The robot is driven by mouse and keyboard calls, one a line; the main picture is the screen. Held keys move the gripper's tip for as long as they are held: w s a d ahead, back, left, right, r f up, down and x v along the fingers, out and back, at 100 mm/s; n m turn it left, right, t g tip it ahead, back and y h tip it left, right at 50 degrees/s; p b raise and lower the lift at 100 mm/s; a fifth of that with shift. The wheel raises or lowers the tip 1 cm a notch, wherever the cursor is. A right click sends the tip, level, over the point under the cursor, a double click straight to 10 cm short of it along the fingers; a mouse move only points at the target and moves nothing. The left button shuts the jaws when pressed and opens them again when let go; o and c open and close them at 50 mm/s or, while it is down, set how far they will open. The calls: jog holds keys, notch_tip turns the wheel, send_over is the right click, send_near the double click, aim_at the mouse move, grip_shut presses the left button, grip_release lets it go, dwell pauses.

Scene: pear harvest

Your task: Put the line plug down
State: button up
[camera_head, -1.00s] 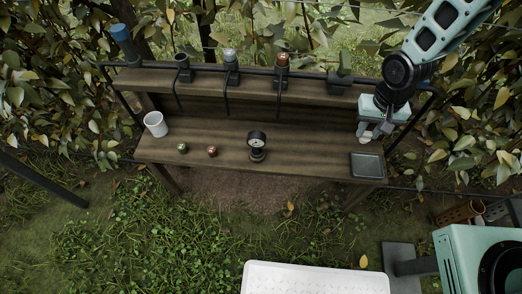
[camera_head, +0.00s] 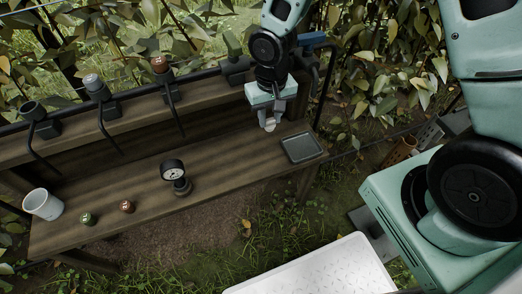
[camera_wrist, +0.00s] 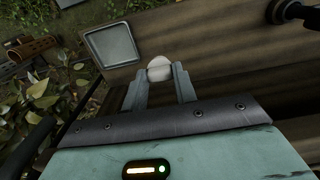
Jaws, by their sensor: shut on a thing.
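My gripper (camera_head: 269,121) is shut on a small pale, rounded thing, which I take to be the line plug (camera_wrist: 159,68). The plug sits between the two fingertips in the wrist view and shows as a whitish spot under the gripper in the head view (camera_head: 270,127). The gripper points down over the right part of the wooden bench (camera_head: 125,190), behind and left of a shallow grey tray (camera_head: 302,148). The tray also shows in the wrist view (camera_wrist: 112,44), beyond the plug and to its left. I cannot tell whether the plug touches the bench top.
A dial gauge (camera_head: 175,174) stands mid-bench. A green-topped cap (camera_head: 88,219), a red-brown cap (camera_head: 127,207) and a white cup (camera_head: 43,205) are farther left. A rail with several holders (camera_head: 97,88) runs behind. The bench is bare between gauge and tray.

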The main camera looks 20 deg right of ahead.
notch_tip(320, 180, down, 14)
jog(key=b, duration=0.4)
jog(key=shift+f, duration=0.1)
jog(key=shift+f, duration=0.1)
jog(key=shift+f, duration=0.15)
jog(key=o, duration=0.9)
jog(key=shift+o, duration=0.2)
